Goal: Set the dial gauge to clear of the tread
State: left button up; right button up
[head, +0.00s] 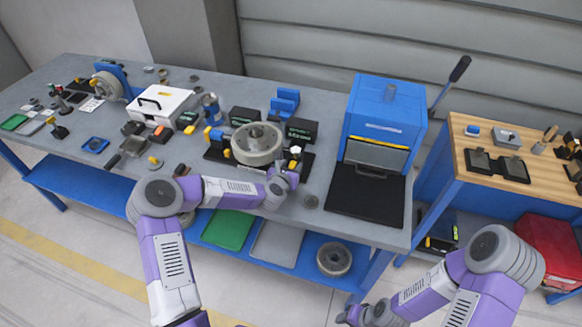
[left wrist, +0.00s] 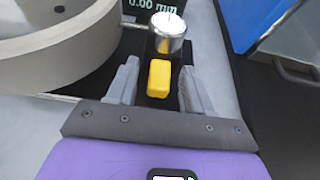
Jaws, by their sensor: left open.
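A grey wheel (head: 257,145) lies flat on a black fixture plate on the blue-framed bench; its rim also shows in the left wrist view (left wrist: 50,48). The dial gauge at its right has a silver cylinder (left wrist: 168,28), a yellow lever (left wrist: 159,78) on a black body, and a dark display reading 0.00 mm (left wrist: 155,5). My left gripper (left wrist: 159,68) is open, its fingers on either side of the yellow lever, apparently not closed on it. In the head view my left gripper (head: 292,168) hides part of the gauge. My right gripper (head: 352,315) is low at the bottom edge, its jaws unclear.
A blue press-like machine (head: 385,115) with a black mat (head: 367,192) stands to the right of the fixture. A white case (head: 160,104) and small tools crowd the bench's left. A wooden-topped table (head: 510,155) stands further right.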

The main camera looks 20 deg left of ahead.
pick_arm(q)
jog(key=shift+w, duration=0.1)
grip_shut()
jog(key=shift+d, duration=0.1)
jog(key=d+b, duration=0.1)
jog(key=d, duration=0.2)
jog(key=shift+d, duration=0.25)
grip_release()
jog(key=shift+d, duration=0.1)
jog(key=v, duration=0.7)
jog(key=shift+s+r, duration=0.15)
jog(key=shift+s, duration=0.2)
